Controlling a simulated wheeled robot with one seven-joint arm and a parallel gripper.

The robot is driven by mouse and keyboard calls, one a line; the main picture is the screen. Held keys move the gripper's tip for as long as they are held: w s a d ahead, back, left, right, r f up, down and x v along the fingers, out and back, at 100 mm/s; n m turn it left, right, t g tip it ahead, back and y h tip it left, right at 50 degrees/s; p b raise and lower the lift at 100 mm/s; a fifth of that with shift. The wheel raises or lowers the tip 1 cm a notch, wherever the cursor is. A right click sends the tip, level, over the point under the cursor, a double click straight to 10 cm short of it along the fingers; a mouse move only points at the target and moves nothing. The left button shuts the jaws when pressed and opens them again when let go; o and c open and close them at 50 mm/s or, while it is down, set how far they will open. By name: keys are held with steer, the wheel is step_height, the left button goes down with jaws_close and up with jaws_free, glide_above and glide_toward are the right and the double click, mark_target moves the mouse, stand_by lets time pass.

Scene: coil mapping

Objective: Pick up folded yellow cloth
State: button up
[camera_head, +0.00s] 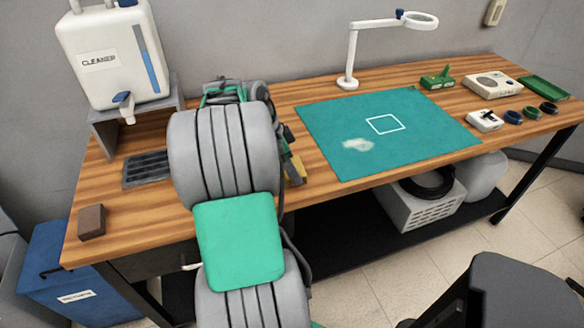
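The folded yellow cloth (296,170) lies on the wooden workbench, left of the green mat. Only a small yellow part shows, and my arm hides the rest. My gripper (291,158) is behind my arm's large grey and green links, with a dark finger-like part showing beside the cloth and overlapping it in the picture. Whether it touches the cloth, and whether the fingers are open or shut, I cannot tell.
A green mat (440,138) with a white square and a pale smudge fills the bench middle. A cleaner tank (100,60) on a stand, a black grate (148,170) and a brown block (91,221) are left. A magnifier lamp (352,55) and small devices stand at the back and right.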

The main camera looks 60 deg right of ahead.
steer(key=shift+r, duration=0.55)
steer(key=w+a+r+p, duration=0.2)
steer(key=w+a+r, duration=0.6)
steer(key=a+r, duration=0.3)
steer(key=shift+a+r+p, duration=0.3)
steer(key=shift+r, duration=0.15)
